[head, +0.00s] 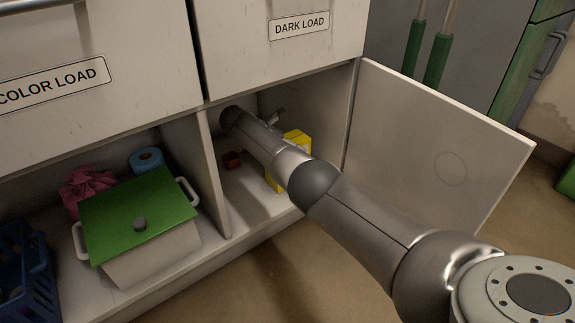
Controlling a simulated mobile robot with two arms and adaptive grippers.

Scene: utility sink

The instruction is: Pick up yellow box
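The yellow box (298,141) stands in the open right-hand compartment of the cabinet, under the drawer labelled DARK LOAD. My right arm reaches in from the right and crosses in front of the box, hiding its middle. My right gripper is mostly hidden behind the arm. A small grey part (276,118), possibly one of its fingers, shows just left of the box's top. I cannot tell whether it touches the box or how far it is open. My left gripper is not in view.
The cabinet door (445,150) stands open on the right. A divider (214,175) separates the compartments. The left compartment holds a green-lidded pot (140,215), a blue roll (146,160), pink cloth (85,188) and a blue basket (27,265).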

